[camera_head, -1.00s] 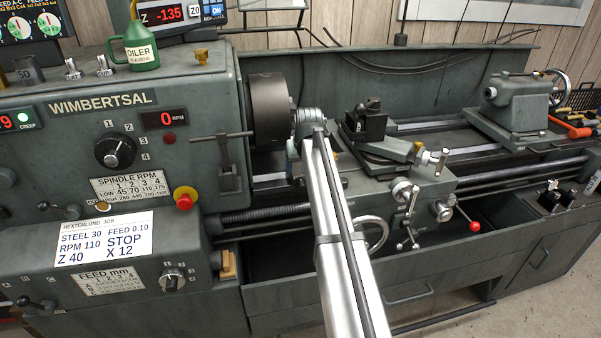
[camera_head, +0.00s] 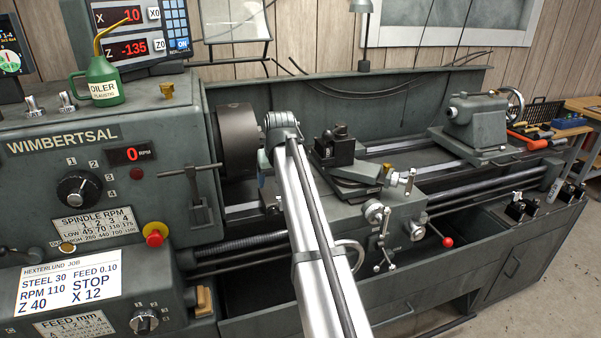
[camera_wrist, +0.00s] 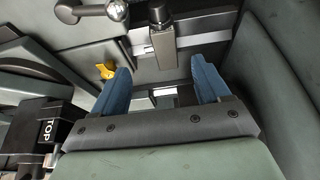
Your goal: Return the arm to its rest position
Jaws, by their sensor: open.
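My arm reaches up from the bottom middle of the head view, its far end just right of the dark lathe chuck (camera_head: 238,140). My gripper shows in the wrist view (camera_wrist: 161,88), with two blue fingers spread apart and nothing between them. In the head view the fingers are mostly hidden behind my arm. Beyond the fingers in the wrist view are a metal block with a dark knob (camera_wrist: 163,38) and a yellow part (camera_wrist: 106,70). I cannot tell whether the fingers touch anything.
The tool post (camera_head: 335,148) on the carriage stands just right of my arm. The tailstock (camera_head: 476,125) is at the far right of the bed. A green oiler (camera_head: 102,82) stands on the headstock. A red-tipped lever (camera_head: 447,242) sticks out in front.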

